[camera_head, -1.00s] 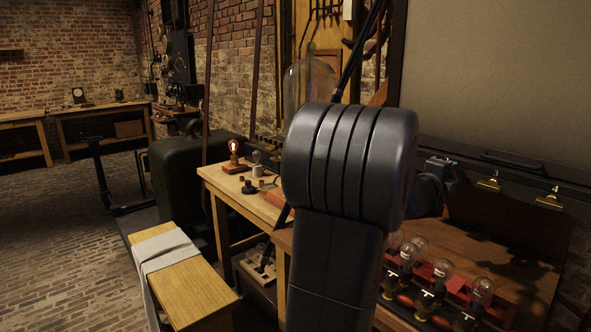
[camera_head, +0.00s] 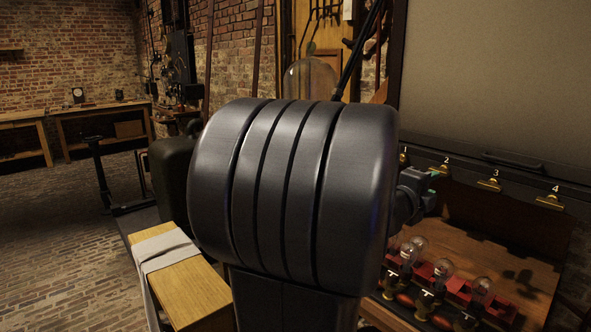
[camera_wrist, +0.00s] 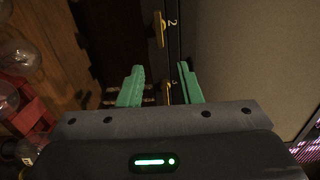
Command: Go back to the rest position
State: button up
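My gripper (camera_wrist: 160,85) shows in the wrist view with two green fingers set apart and nothing between them. Behind the fingers are a dark board and a brass clip marked 2 (camera_wrist: 159,29). In the head view my arm's large dark link fills the middle and hides much of the workbench. Part of my wrist shows at the right of that link, and the fingertips cannot be made out clearly there.
Several glass bulbs in a red rack (camera_head: 445,268) stand on the bench at lower right. Numbered brass clips (camera_head: 489,185) line the dark board below a grey panel (camera_head: 490,75). A glass dome (camera_head: 311,80) stands behind my arm. A wooden bench with a cloth (camera_head: 182,285) is at left.

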aim_at(447, 174)
jog(key=x, duration=1)
jog(key=shift+w+d, duration=0.15)
jog(key=shift+d, duration=0.2)
jog(key=shift+w+r+n+p, duration=0.15)
jog(key=shift+r+n+p, duration=0.15)
jog(key=shift+n+p, duration=0.3)
jog(key=shift+a+r+n+p, duration=0.1)
jog(key=shift+r+n+p, duration=0.25)
jog(key=shift+n+p, duration=0.55)
jog(key=n+p, duration=0.2)
jog(key=shift+r+n, duration=0.15)
jog(key=shift+n, duration=0.25)
jog(key=shift+n+p, duration=0.4)
jog(key=shift+n, duration=0.3)
jog(key=shift+w+a, duration=0.1)
